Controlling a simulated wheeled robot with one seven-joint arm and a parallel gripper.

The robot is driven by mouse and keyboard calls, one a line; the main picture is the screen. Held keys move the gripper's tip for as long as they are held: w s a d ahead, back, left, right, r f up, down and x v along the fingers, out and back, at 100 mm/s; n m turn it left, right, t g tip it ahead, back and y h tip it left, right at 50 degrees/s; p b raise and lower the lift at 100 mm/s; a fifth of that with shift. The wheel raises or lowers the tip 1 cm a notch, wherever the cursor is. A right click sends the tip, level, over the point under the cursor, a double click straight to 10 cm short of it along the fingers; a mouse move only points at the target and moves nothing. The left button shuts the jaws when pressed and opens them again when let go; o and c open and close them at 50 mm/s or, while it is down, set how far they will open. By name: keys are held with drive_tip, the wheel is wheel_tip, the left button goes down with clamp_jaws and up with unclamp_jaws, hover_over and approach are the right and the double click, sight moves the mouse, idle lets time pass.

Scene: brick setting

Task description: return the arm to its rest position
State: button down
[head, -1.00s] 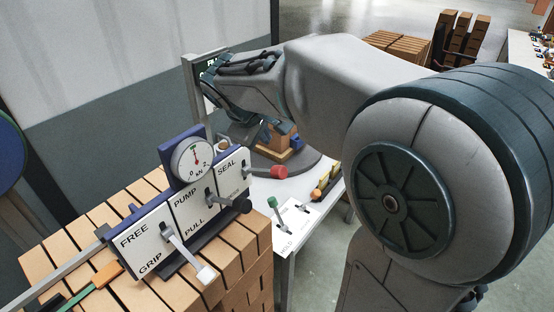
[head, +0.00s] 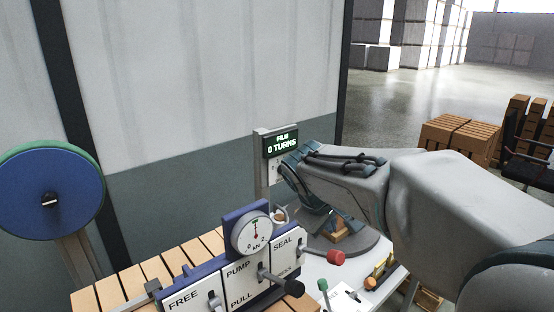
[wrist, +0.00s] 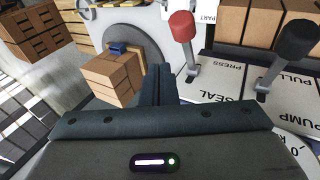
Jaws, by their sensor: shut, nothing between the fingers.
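My gripper (head: 342,222) hangs at the end of my arm, which reaches in from the right in the head view. It is over the back of the white table, near the round grey turntable (head: 368,245). In the wrist view my gripper (wrist: 158,72) shows its dark fingers together and empty. They point toward the gap between a cardboard box (wrist: 112,80) on the turntable and the lever panel (wrist: 235,100). The fingertips are partly hidden by my arm in the head view, and I cannot tell their exact clearance from the box.
The lever panel (head: 236,287) has a gauge (head: 252,234), a red-knobbed lever (head: 336,257) and a black-knobbed lever (head: 294,287). A display (head: 281,143) reads "FILM 0 TURNS". A blue-green reel (head: 52,195) stands left.

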drive_tip(key=s+f+m+y, duration=0.2)
drive_tip(key=s+f+m, duration=0.1)
drive_tip(key=s, duration=0.6)
drive_tip(key=s+f+m+g+y, duration=0.1)
drive_tip(key=s+f+m+y, duration=0.1)
drive_tip(key=s, duration=0.7)
drive_tip(key=shift+s+f+m, duration=0.3)
drive_tip(key=shift+f+m, duration=0.25)
drive_tip(key=shift+m, duration=0.55)
drive_tip(key=shift+d, duration=0.1)
